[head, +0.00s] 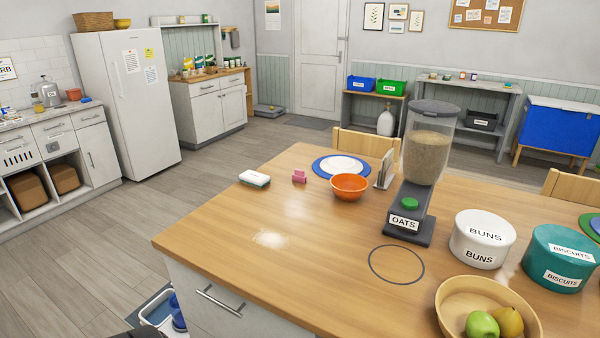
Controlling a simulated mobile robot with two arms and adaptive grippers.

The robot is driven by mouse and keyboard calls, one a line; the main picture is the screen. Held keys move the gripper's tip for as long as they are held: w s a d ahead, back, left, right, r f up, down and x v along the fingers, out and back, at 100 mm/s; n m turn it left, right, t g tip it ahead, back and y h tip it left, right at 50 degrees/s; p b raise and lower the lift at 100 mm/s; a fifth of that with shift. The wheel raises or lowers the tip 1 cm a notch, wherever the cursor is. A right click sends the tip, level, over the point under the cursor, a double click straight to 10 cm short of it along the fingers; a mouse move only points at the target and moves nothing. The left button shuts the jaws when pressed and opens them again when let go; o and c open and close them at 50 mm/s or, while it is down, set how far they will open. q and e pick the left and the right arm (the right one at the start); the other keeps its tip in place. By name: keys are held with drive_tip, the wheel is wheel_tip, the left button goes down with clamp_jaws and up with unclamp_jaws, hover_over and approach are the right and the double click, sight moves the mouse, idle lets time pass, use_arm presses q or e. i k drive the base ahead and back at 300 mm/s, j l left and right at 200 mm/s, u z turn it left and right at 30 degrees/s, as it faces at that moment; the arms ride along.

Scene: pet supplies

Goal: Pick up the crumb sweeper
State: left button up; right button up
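A small white block-shaped thing with a dark green lower edge (255,178) lies near the far left edge of the wooden table (330,245). It looks like the crumb sweeper, but it is too small to be sure. A pale patch of crumbs (270,239) lies on the table nearer to me, with bare wood between the two. Neither of my grippers shows in the head view.
A small pink item (299,177) and an orange bowl (349,187) stand right of the white thing. An oats dispenser (424,150), buns tin (482,240), biscuits tin (556,258) and fruit bowl (447,300) crowd the right. The table's left front is mostly clear.

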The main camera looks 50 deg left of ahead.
sight(250, 178)
drive_tip(key=u, duration=1.85)
drive_tip(key=i+j, duration=0.2)
drive_tip(key=j, duration=0.2)
drive_tip(key=i+j, duration=0.2)
drive_tip(key=j, duration=0.25)
drive_tip(key=i+j, duration=0.2)
drive_tip(key=j, duration=0.2)
drive_tip(key=i+j, duration=0.2)
drive_tip(key=j, duration=0.25)
drive_tip(key=i+j, duration=0.2)
drive_tip(key=j, duration=0.2)
drive_tip(key=i+j, duration=0.2)
drive_tip(key=j, duration=0.2)
drive_tip(key=i+j+u, duration=0.1)
drive_tip(key=j, duration=0.35)
drive_tip(key=i+j, duration=0.3)
drive_tip(key=j, duration=0.1)
